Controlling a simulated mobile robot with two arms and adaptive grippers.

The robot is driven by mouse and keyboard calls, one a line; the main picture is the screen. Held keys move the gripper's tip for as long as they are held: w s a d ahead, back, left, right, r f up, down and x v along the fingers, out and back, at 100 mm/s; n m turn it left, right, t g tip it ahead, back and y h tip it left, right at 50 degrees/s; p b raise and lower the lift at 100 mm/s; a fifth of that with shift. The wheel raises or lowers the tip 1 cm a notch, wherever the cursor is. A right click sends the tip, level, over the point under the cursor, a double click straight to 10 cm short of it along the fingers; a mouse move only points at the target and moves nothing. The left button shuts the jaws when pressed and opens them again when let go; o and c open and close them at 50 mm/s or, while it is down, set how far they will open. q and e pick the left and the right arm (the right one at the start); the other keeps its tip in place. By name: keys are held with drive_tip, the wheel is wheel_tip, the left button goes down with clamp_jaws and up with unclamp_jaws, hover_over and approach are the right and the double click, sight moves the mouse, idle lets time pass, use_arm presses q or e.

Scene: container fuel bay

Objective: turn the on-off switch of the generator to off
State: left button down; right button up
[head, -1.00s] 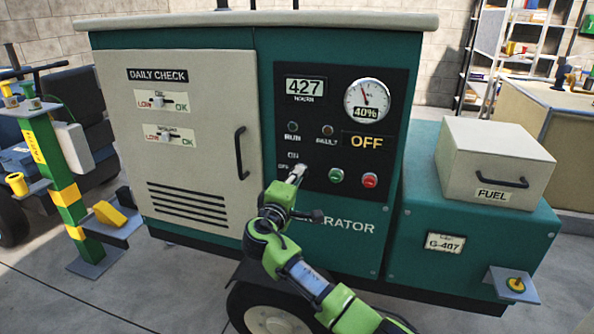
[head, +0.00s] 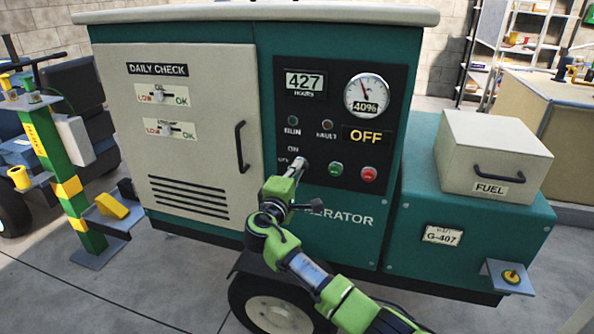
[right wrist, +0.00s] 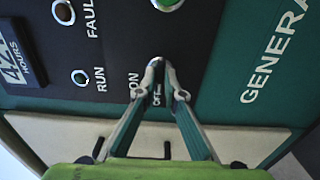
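The green generator (head: 343,240) stands in front of me with a black control panel. Its on-off switch (right wrist: 157,61) is a small metal lever, mostly hidden by my fingertips. The ON label is above it and the OFF label to its left in the head view. My right gripper (head: 302,165) is at the switch; in the right wrist view its fingertips (right wrist: 159,68) are nearly together around the lever. The display (head: 367,136) reads OFF. The RUN lamp (head: 292,121) and FAULT lamp (head: 327,125) look dark. My left gripper is not in view.
A green button (head: 336,169) and a red button (head: 369,174) sit just right of the switch. The daily check door (head: 190,110) with its handle (head: 241,147) is at the left. A fuel box (head: 495,155) sits at the right. A green-yellow post (head: 50,160) stands far left.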

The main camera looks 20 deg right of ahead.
drive_tip(key=shift+o, duration=1.3)
drive_tip(key=shift+a, duration=0.1)
drive_tip(key=v, duration=1.2)
